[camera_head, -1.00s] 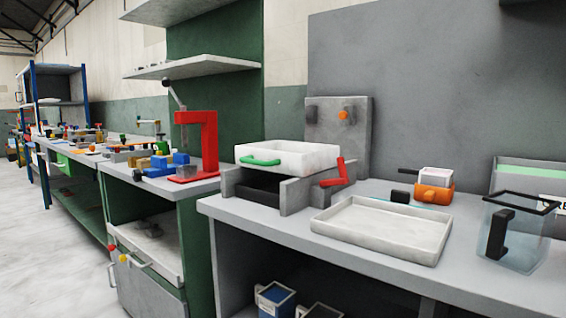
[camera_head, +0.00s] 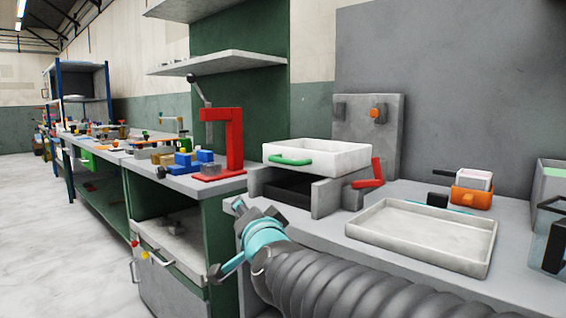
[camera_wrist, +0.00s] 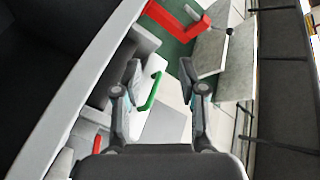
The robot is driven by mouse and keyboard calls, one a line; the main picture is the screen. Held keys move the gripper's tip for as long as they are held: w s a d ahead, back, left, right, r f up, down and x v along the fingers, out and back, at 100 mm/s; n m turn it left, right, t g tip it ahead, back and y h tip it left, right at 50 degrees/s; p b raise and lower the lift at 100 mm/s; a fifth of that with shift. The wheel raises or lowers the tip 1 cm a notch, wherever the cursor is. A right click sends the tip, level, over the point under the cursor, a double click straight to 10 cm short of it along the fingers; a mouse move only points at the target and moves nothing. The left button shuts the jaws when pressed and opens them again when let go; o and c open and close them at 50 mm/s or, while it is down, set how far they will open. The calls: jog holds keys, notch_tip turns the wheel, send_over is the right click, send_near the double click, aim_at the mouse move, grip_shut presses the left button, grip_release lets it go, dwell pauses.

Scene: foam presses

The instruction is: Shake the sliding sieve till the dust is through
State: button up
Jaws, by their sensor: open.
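The sliding sieve (camera_head: 345,158) is a white shallow tray with a green handle (camera_head: 290,160) on its front left. It sits on grey rails (camera_head: 325,198) above a dark box (camera_head: 288,187). A red lever (camera_head: 370,174) stands at its right. My gripper (camera_head: 228,240) is open and empty, in front of and below the sieve, apart from the handle. In the wrist view the green handle (camera_wrist: 153,92) appears between the open fingers (camera_wrist: 160,72), beyond them. Whether dust lies in the sieve cannot be seen.
A white tray (camera_head: 425,264) lies on the bench to the right. An orange container (camera_head: 470,197) and a clear jug (camera_head: 550,235) stand further right. A red press (camera_head: 235,140) is on the lower bench at left. Floor on the left is clear.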

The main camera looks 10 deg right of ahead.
aim_at(282, 163)
jog(key=w+d+r+m+h, duration=0.2)
jog(key=w+d+m+h, duration=0.1)
jog(key=w+m+h, duration=0.1)
jog(key=w+d+r+m+h+p, duration=0.1)
jog(key=w+d+r+m+h, duration=0.1)
jog(key=w+d+m+h, duration=0.1)
jog(key=w+d+r+m+h+p, duration=0.1)
jog(key=w+d+r+m+h, duration=0.1)
jog(key=w+d+m+h, duration=0.2)
jog(key=shift+w+d+r+m+h, duration=0.1)
jog(key=shift+w+r+m+h, duration=0.1)
jog(key=shift+w+m, duration=0.55)
jog(key=shift+w+a+r+m+h, duration=0.15)
jog(key=shift+w+m, duration=0.3)
jog(key=shift+w, duration=0.45)
jog(key=shift+w+d+r+m+h, duration=0.15)
jog(key=shift+w+m+h, duration=0.1)
jog(key=shift+w+m, duration=0.5)
jog(key=shift+w+f, duration=0.1)
grip_shut()
